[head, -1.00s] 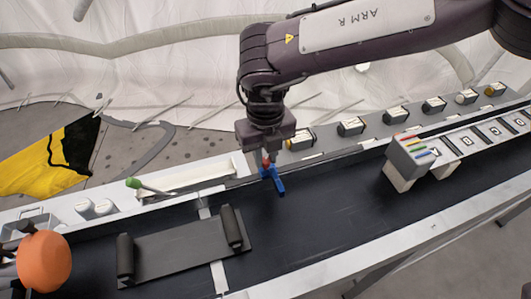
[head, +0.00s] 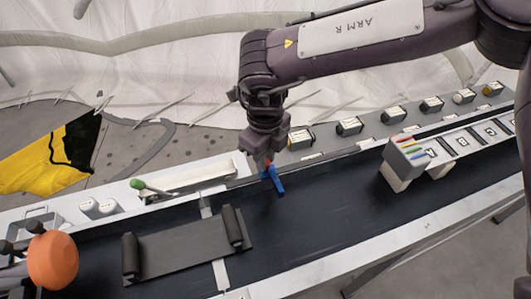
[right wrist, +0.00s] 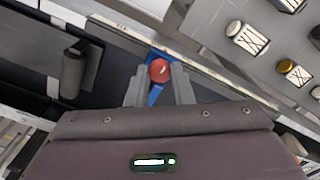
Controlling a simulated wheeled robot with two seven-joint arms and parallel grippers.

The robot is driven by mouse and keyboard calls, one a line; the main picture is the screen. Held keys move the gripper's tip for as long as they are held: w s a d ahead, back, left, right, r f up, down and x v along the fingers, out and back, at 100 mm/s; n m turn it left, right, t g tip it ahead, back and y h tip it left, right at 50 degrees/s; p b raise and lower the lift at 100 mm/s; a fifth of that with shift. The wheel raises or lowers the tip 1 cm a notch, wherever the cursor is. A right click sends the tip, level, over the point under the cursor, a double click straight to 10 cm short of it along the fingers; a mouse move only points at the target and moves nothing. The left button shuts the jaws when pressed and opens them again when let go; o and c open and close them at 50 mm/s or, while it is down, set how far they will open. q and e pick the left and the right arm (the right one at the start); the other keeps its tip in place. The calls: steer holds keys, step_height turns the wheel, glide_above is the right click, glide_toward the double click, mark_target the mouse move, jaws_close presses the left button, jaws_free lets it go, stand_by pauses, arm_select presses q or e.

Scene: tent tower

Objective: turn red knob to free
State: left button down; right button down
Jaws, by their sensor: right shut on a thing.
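The red knob (right wrist: 160,70) shows between the fingertips of my right gripper (right wrist: 160,82) in the right wrist view. The gripper is shut on it. A blue bar (head: 278,181) sits at the knob and sticks out over the dark belt. In the head view my right gripper (head: 267,162) comes down onto the knob from above, at the back edge of the belt, and hides most of it. My left gripper is not in view; dark parts of my left arm may show at the lower left edge.
A dark plate with two rollers (head: 185,245) lies on the belt to the left. A green-tipped lever (head: 137,184) stands behind it. An orange ball (head: 53,261) is at the lower left. A grey block with coloured strips (head: 405,160) stands on the right. Several labelled knobs line the back panel.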

steer(key=shift+w+n, duration=0.1)
steer(key=shift+n, duration=0.2)
steer(key=c, duration=1.3)
jaws_free()
step_height(320, 180, up, 8)
steer(key=shift+f+b, duration=0.1)
steer(key=shift+b, duration=0.35)
